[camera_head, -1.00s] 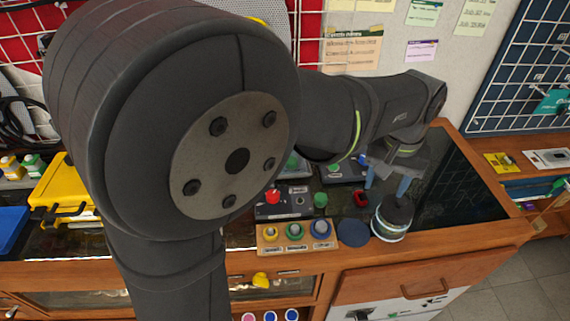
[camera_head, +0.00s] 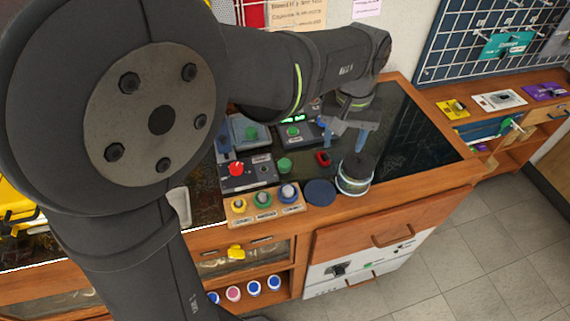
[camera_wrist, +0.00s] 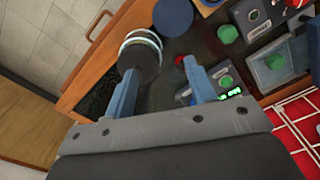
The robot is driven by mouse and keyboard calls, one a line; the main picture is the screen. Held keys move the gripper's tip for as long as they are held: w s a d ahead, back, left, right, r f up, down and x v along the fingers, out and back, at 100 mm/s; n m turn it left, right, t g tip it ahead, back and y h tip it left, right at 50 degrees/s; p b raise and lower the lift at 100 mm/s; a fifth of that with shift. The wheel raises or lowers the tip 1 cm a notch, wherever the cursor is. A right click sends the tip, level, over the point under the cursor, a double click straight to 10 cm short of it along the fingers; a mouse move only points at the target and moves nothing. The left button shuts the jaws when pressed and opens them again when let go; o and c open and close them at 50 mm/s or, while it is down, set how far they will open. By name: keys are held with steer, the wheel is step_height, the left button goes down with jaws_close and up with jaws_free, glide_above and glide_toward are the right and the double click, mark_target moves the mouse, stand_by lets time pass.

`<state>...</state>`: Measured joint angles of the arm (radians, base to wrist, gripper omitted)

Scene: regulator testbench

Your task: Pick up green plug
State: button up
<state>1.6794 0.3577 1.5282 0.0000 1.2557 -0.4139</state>
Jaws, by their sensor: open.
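The green plug (camera_head: 285,165) is a small green cylinder standing on the dark bench top, right of the control box with the red button. It seems to be the green round piece (camera_wrist: 228,33) at the upper right of the wrist view. My gripper (camera_head: 346,142) points down with its two blue fingers apart and nothing between them. It is right of the plug, above and behind a dark striped jar. In the wrist view the open fingers (camera_wrist: 163,75) are near the jar, apart from the plug.
The striped jar (camera_head: 354,175) stands near the front edge beside a dark blue disc (camera_head: 320,192). A small red piece (camera_head: 323,158) lies behind the disc. The red-button box (camera_head: 240,172) and a wooden block with coloured knobs (camera_head: 264,204) are left. The bench's right side is clear.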

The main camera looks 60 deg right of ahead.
steer(key=shift+o, duration=0.4)
steer(key=w+a+m+g+h, duration=0.25)
steer(key=w+m, duration=0.35)
steer(key=w, duration=0.4)
steer(key=w+a+m+g+h, duration=0.1)
steer(key=w+a+m, duration=0.2)
steer(key=w+m, duration=0.45)
glide_above(284, 162)
steer(key=w+a, duration=0.1)
steer(key=a, duration=0.1)
steer(key=shift+n+y, duration=0.25)
steer(key=shift+n, duration=0.2)
steer(key=f, duration=1)
steer(key=shift+w+d+f, duration=0.15)
steer(key=shift+w+f, duration=0.05)
steer(key=shift+w+x, duration=0.1)
steer(key=shift+x, duration=1.2)
steer(key=shift+w+x, duration=0.15)
steer(key=shift+x, duration=1.2)
steer(key=shift+c, duration=0.2)
